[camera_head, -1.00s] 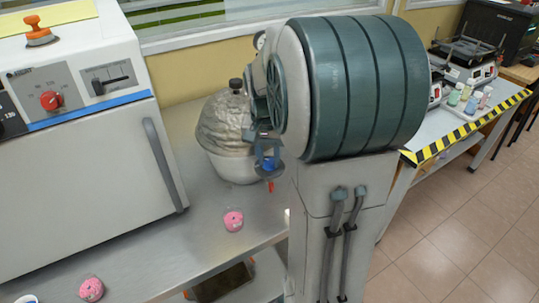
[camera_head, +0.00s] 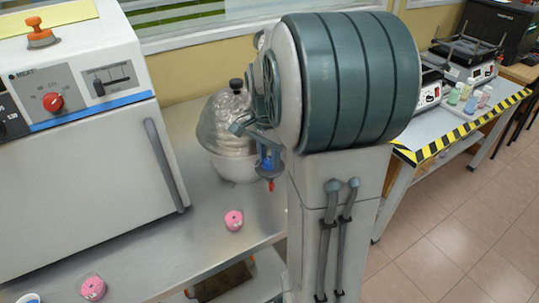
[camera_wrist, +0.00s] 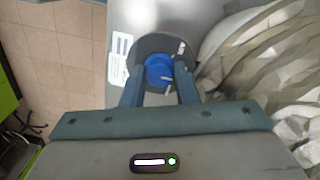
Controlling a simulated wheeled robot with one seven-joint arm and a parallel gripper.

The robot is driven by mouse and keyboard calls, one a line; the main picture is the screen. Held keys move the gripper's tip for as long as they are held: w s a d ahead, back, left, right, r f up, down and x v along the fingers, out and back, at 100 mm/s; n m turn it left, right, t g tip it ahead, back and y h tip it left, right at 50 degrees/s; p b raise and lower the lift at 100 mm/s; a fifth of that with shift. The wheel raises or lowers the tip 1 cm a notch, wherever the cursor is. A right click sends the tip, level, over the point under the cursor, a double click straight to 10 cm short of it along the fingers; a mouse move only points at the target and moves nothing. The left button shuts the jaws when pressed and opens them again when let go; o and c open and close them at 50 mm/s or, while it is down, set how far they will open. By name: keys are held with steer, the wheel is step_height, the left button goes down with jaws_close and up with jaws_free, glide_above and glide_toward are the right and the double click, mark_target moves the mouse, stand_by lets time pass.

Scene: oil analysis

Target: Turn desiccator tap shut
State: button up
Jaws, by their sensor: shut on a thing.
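The desiccator (camera_head: 222,128) stands on the steel bench, with a clear, wrinkled-looking dome, a black top knob and a pale bowl. Its right side is partly hidden by my arm. The blue tap (camera_wrist: 158,70) lies between my fingertips in the wrist view, with a dark round part around it. My gripper (camera_wrist: 160,84) is shut on the tap, one finger on each side. In the head view my gripper (camera_head: 267,158) is at the desiccator's right side, where a small red tip shows just below. The tap's exact angle is hard to tell.
A white oven (camera_head: 85,150) with a red dial fills the left. Pink round pieces (camera_head: 233,220) sit on the bench (camera_head: 190,235), near its front edge.

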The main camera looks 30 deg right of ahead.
mark_target(267, 159)
steer(key=o, duration=1)
steer(key=shift+c, duration=0.2)
steer(key=shift+r, duration=0.1)
step_height(267, 159, up, 14)
steer(key=shift+w+a+p, duration=0.15)
steer(key=shift+w+p, duration=0.15)
steer(key=shift+p, duration=0.05)
steer(key=shift+f, duration=0.2)
steer(key=s+a+f+n+t, duration=0.3)
steer(key=s+a+f+n, duration=0.7)
steer(key=s+a+n, duration=0.2)
steer(key=shift+s+f+n, duration=0.25)
steer(key=shift+s+n, duration=0.45)
steer(key=shift+n, duration=0.1)
